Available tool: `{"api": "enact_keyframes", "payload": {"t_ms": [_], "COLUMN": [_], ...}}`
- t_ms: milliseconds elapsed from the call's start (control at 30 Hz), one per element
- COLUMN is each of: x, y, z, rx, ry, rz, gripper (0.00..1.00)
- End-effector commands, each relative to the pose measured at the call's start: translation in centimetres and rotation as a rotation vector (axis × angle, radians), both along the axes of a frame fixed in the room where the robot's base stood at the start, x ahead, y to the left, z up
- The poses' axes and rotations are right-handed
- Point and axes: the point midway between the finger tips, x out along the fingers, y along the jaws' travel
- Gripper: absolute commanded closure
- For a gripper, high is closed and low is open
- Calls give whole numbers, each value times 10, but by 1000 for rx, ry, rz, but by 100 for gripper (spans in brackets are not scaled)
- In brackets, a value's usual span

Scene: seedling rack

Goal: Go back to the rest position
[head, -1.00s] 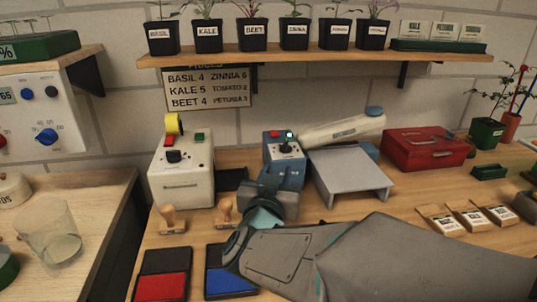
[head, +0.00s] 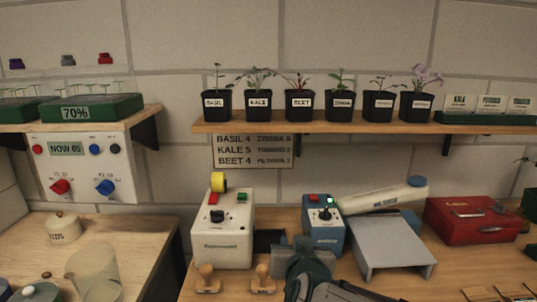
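My gripper (head: 303,262) shows at the bottom centre of the head view, low over the bench in front of the blue box with a joystick (head: 323,226). My grey arm (head: 345,291) runs from it out of the bottom edge. The fingers point away from the camera and are hidden behind the wrist, so I cannot see whether they are open or hold anything.
A white machine with yellow tape (head: 226,238) and two wooden stamps (head: 208,278) stand left of my gripper. A grey stand (head: 391,242) and red toolbox (head: 473,220) are to the right. Potted seedlings (head: 299,103) line the shelf (head: 360,127). A glass beaker (head: 92,274) stands at lower left.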

Motion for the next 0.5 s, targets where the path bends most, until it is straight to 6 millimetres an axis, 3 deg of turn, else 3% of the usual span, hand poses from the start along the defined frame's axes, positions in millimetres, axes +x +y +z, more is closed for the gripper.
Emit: {"api": "enact_keyframes", "payload": {"t_ms": [267,500], "x": [-29,-73], "y": [-3,-27], "z": [-3,-9], "rx": [15,-6], "ry": [281,564], "rz": [126,147], "gripper": [68,68]}}
